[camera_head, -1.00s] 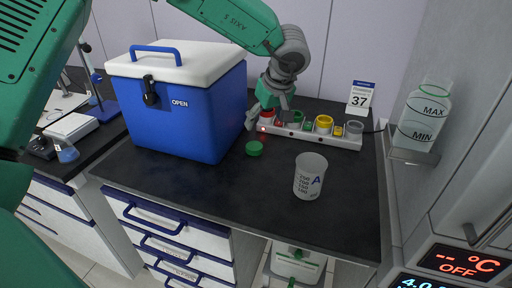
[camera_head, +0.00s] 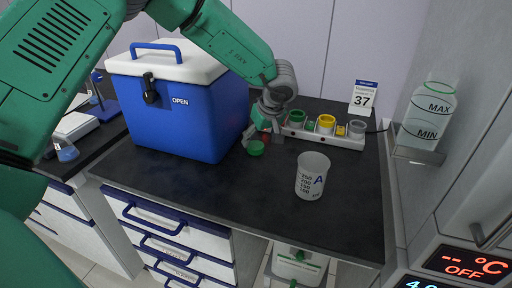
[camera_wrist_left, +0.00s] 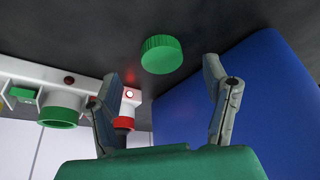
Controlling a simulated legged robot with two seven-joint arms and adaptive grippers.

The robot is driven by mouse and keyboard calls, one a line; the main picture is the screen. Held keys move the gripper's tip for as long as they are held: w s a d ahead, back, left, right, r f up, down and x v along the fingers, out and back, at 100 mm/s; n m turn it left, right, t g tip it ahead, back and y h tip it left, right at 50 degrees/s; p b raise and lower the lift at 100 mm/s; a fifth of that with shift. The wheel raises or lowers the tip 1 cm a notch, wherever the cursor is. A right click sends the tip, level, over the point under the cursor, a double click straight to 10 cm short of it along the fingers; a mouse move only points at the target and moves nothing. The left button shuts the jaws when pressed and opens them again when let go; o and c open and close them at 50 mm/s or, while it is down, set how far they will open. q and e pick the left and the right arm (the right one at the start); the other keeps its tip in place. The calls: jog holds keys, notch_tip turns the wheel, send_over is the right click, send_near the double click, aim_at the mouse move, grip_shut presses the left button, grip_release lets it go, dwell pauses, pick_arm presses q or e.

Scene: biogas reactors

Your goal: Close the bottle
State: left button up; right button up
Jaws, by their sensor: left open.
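A green cap (camera_head: 256,148) lies on the dark bench top in front of the blue cooler; it also shows in the left wrist view (camera_wrist_left: 161,54). My left gripper (camera_head: 264,139) is open just above and behind the cap. In the left wrist view its spread fingers (camera_wrist_left: 163,78) point toward the cap, which lies between and beyond the tips, apart from them. A translucent bottle (camera_head: 426,118) marked MAX and MIN stands upright in a holder on the right wall, with no separate cap visible on its top. My right gripper is not in view.
The blue cooler (camera_head: 190,115) with a white lid stands close left of the gripper. A white rack (camera_head: 345,140) with colored rings is behind it. A beaker (camera_head: 311,176) marked A stands front right. The bench front middle is clear.

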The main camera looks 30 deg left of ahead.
aim_at(256, 145)
pick_arm(q)
jog(key=x, duration=0.5)
jog(key=shift+w+a+b, duration=0.2)
jog(key=shift+a+b, duration=0.15)
jog(key=shift+b, duration=0.05)
jog(key=shift+r, duration=0.1)
jog(key=c, duration=0.8)
